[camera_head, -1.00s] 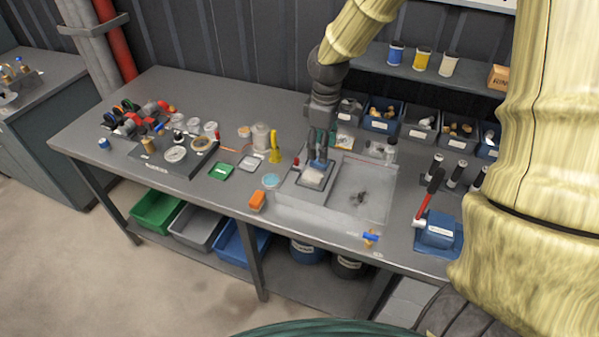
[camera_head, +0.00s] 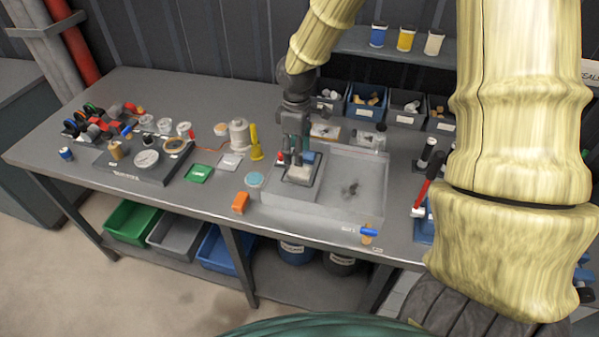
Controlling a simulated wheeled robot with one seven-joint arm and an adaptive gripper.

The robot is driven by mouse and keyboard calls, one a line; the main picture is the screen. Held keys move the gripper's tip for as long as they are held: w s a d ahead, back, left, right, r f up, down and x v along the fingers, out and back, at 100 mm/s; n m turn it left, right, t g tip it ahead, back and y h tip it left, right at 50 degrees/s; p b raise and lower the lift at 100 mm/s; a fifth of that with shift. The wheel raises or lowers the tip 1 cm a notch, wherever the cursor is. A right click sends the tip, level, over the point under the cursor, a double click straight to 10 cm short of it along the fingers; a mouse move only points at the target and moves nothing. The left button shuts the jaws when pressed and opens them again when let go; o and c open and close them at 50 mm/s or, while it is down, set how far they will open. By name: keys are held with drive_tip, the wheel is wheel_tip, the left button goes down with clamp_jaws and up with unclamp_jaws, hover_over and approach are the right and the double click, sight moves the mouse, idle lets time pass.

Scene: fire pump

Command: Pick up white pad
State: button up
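A small white pad (camera_head: 299,174) lies on a dark grey plate at the left end of the shallow grey tray on the bench. My gripper (camera_head: 295,163) points down right over this pad, with its fingertips at the pad's back edge. The fingers look apart; whether they touch the pad is too small to tell. A second flat pale grey-white square (camera_head: 230,161) lies on the bench left of the tray, between the green square (camera_head: 199,173) and the white spool.
The grey tray (camera_head: 365,205) has a low rim and a dark mark on its floor. Bins (camera_head: 405,107) line the back.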

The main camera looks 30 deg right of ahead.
sight(300, 170)
drive_tip(key=shift+w+f, duration=0.1)
drive_tip(key=shift+f, duration=0.45)
drive_tip(key=shift+s+d+f+p, duration=0.2)
drive_tip(key=shift+f+p, duration=0.35)
drive_tip(key=shift+f, duration=0.5)
drive_tip(key=shift+s+d+f+p, duration=0.15)
drive_tip(key=shift+f+p, duration=0.35)
drive_tip(key=shift+f, duration=1.6)
drive_tip(key=c, duration=0.6)
